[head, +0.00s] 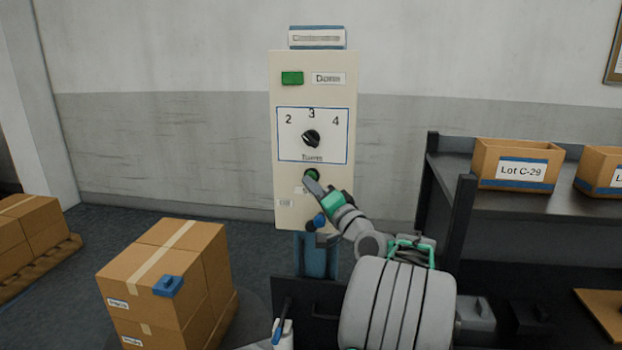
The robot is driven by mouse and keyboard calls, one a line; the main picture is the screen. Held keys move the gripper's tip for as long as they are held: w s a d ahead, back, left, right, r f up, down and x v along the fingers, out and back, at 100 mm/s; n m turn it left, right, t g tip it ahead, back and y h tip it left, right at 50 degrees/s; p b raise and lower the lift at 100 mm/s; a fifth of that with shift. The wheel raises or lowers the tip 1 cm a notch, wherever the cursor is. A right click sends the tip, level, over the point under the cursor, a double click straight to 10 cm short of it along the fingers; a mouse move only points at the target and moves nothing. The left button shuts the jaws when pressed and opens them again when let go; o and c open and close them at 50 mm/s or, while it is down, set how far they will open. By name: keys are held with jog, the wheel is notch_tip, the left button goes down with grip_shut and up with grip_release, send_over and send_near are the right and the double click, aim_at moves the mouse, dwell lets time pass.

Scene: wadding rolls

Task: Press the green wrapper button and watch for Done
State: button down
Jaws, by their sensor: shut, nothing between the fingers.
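The cream control panel (261,195) stands upright ahead on a blue post. The green button (312,174) sits below the dial. My gripper (310,183) is shut and empty, its tip right at the lower edge of the button; I cannot tell whether it touches. My gripper hides part of the panel below the button. The black dial (311,138) has marks 2, 3 and 4 around it and seems to point up towards 3. A green rectangle (292,78) at the top left of the panel has a label (328,79) beside it that appears to read Done.
Stacked cardboard boxes (150,265) with a blue item (168,286) on top stand at the left front. A dark shelf (490,205) at the right carries a box labelled Lot C-29 (512,165) and another box (595,170).

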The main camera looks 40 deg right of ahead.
jog(key=shift+w+d, duration=0.25)
jog(key=shift+d, duration=0.1)
